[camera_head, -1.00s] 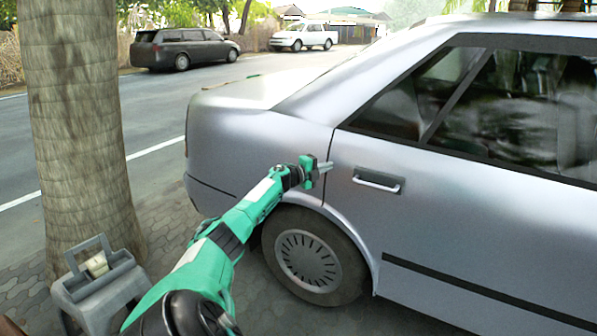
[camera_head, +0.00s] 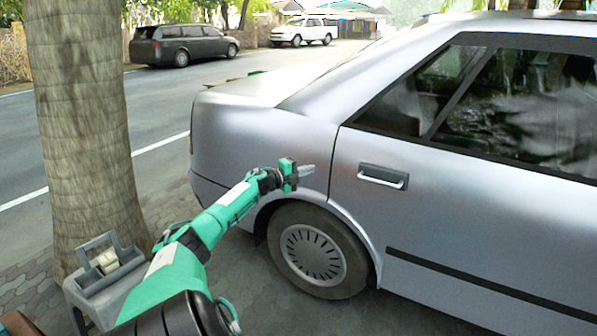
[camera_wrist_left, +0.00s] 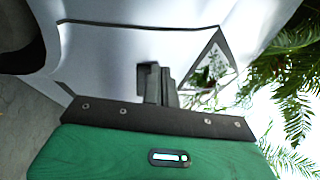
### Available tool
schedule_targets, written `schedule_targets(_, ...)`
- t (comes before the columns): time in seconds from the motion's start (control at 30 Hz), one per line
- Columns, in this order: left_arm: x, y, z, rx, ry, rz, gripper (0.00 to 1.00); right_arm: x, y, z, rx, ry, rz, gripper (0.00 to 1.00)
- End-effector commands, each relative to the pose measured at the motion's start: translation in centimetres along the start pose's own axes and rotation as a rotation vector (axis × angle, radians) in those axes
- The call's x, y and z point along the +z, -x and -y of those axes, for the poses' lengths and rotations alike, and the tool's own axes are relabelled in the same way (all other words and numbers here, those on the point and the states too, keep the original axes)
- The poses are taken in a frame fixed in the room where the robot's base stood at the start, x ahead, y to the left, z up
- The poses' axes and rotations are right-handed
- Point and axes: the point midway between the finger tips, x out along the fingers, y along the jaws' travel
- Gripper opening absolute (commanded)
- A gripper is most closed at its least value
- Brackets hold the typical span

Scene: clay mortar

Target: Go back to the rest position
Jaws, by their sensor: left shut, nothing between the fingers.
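My left arm, green and black, reaches in from the bottom left in the head view. Its left gripper (camera_head: 306,171) is shut and empty beside the rear side of a silver car (camera_head: 430,215), left of the rear door handle (camera_head: 383,176). The picture does not settle whether the fingertips touch the car. In the left wrist view the closed dark fingers (camera_wrist_left: 154,84) stand in front of the car's side (camera_wrist_left: 110,55). My right gripper is in neither view.
A palm trunk (camera_head: 80,120) stands at the left. The car fills the right side.

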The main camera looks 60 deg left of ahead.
Motion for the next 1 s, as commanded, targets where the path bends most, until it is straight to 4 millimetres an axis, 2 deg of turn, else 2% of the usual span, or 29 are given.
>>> schedule_targets(0.3, 0.8, 2.5, 0.0, 0.001, -0.002, -0.001, 0.0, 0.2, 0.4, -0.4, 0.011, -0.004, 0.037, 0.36)
schedule_targets(0.73, 0.6, 2.7, -0.4, 0.002, 0.005, -0.001, 0.0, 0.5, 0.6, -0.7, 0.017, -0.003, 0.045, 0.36)
schedule_targets(0.87, -2.3, 1.6, -3.6, 0.015, 0.052, 0.008, 0.0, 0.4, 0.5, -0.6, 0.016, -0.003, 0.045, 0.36)
schedule_targets(0.97, -6.9, 0.7, -8.1, 0.036, 0.131, 0.031, 0.0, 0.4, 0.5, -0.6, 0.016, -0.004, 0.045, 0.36)
schedule_targets(1.0, -9.2, 0.4, -10.2, 0.049, 0.172, 0.044, 0.0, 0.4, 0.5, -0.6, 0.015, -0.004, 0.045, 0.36)
